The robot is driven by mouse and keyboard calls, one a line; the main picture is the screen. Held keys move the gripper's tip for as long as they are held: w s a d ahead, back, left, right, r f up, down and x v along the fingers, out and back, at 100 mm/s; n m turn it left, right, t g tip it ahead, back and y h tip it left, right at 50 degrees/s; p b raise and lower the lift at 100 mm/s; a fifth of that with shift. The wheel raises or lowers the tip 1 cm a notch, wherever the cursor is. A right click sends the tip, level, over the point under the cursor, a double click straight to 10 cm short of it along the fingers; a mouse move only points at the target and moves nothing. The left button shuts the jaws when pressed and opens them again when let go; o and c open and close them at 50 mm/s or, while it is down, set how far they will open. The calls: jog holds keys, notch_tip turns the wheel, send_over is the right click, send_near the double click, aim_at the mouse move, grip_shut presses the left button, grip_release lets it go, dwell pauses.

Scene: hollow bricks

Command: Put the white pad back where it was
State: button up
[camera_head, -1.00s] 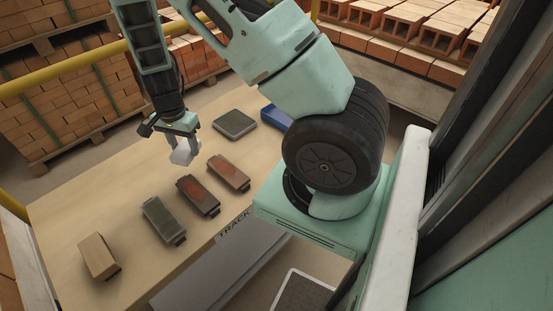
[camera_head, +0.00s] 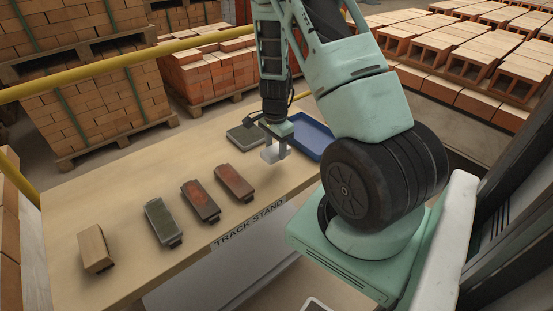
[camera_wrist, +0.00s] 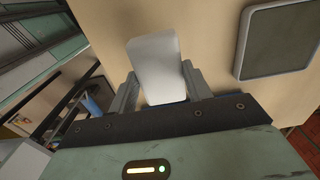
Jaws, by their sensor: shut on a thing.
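My gripper (camera_head: 279,146) is shut on the white pad (camera_head: 270,155), a small pale block. I hold it above the far right part of the wooden table, in front of a grey square plate and left of the blue tray (camera_head: 318,151). In the wrist view my gripper (camera_wrist: 160,88) has a finger on each side of the white pad (camera_wrist: 157,62), which sticks out beyond the fingertips. The gap between pad and tabletop is hard to judge. The place where the pad was before cannot be told from these frames.
The grey square plate (camera_head: 245,137) lies flat at the table's back. A tan block (camera_head: 95,249), a grey-green shoe (camera_head: 161,221) and two red-brown shoes (camera_head: 201,200) (camera_head: 234,182) stand in a row. Bare tabletop (camera_head: 130,180) lies behind them. A yellow rail (camera_head: 100,65) runs behind the table.

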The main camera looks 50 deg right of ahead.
aim_at(275, 158)
jog(key=shift+f, duration=2.35)
jog(key=shift+f, duration=0.2)
jog(key=o, duration=0.9)
jog(key=shift+r, duration=0.15)
